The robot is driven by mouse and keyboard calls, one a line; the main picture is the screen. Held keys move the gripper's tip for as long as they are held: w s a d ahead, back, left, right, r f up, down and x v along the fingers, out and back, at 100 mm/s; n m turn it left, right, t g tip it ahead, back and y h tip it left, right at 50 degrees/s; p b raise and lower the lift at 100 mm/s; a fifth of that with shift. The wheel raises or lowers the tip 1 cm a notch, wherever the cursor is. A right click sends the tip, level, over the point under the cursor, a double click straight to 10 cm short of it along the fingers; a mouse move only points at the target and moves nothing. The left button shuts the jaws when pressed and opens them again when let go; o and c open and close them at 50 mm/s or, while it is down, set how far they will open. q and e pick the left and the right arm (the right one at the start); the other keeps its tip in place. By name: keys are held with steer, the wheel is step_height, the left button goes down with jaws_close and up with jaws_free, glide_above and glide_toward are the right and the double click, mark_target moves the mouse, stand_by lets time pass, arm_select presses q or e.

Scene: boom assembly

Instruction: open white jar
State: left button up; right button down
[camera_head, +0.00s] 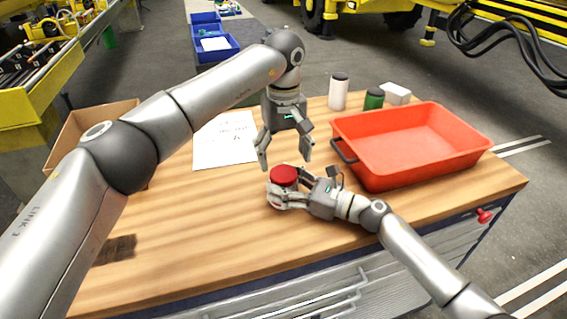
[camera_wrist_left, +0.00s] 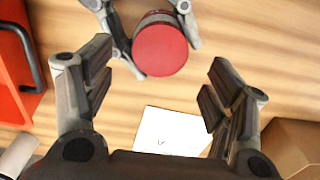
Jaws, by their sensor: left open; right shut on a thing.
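A jar with a round red lid (camera_head: 284,175) stands on the wooden table near its front edge. Its body is mostly hidden by my right gripper (camera_head: 288,194), whose fingers are shut around it below the lid. My left gripper (camera_head: 284,156) is open and points down, just above the lid and apart from it. In the left wrist view the red lid (camera_wrist_left: 160,50) lies ahead of the open left fingers (camera_wrist_left: 160,100), a little beyond their tips, with nothing between them. A white jar with a dark lid (camera_head: 338,93) stands upright at the back of the table.
A red tray (camera_head: 375,173) with a dark handle stands right of my grippers. A green jar (camera_head: 374,98) and a small white box (camera_head: 396,94) stand behind it. A white sheet (camera_head: 222,142) lies left of my left gripper, and a cardboard box (camera_head: 75,130) stands far left. The front left table is clear.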

steer(key=shift+c, duration=1.6)
jaws_free()
